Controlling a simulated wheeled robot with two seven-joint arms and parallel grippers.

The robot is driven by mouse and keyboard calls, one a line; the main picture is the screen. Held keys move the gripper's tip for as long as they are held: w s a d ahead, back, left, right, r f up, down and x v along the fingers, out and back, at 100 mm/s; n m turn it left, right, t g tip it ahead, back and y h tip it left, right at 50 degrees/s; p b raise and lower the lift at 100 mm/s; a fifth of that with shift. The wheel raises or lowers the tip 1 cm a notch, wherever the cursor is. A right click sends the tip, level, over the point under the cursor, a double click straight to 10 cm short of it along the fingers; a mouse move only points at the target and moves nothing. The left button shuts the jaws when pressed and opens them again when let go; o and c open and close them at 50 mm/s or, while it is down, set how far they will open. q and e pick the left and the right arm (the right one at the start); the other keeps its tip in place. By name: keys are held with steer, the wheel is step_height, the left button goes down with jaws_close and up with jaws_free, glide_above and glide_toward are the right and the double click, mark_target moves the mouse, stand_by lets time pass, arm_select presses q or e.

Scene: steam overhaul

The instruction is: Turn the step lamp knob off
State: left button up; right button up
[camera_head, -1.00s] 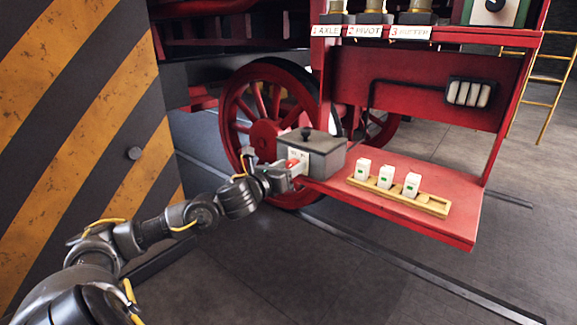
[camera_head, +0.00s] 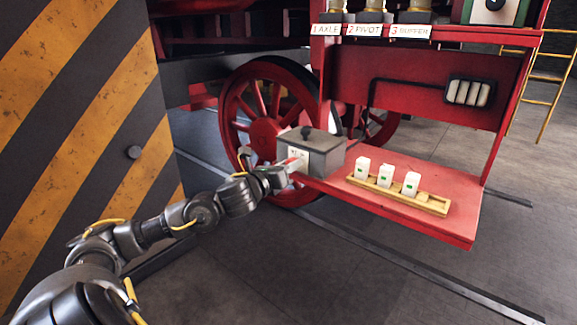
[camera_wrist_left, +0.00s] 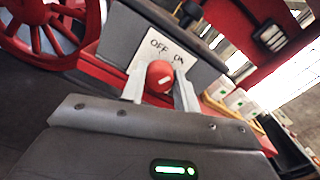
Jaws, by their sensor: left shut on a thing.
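The step lamp knob (camera_wrist_left: 160,76) is red with a white mark, in front of a white plate (camera_wrist_left: 148,47) lettered OFF and ON in the left wrist view. The plate is on the front of a grey box (camera_head: 318,158) at the left end of the red step. My left gripper (camera_wrist_left: 160,88) is shut on the knob, with one finger on each side. In the head view my left gripper (camera_head: 287,168) is at the box front and mostly covers the knob. The white mark's exact pointing is hard to tell. My right gripper is not in view.
A wooden rack (camera_head: 400,195) with several white blocks with green marks stands on the red step (camera_head: 440,222), right of the box. A red spoked wheel (camera_head: 262,125) is behind the box. A striped yellow and black panel (camera_head: 95,110) stands at the left. The floor in front is clear.

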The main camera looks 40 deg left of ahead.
arm_select(q)
steer(key=shift+a+n+p, duration=0.15)
steer(key=shift+n+p, duration=2.55)
steer(key=shift+n, duration=3.3)
steer(key=o, duration=0.9)
steer(key=shift+c, duration=0.2)
steer(key=shift+o, duration=0.5)
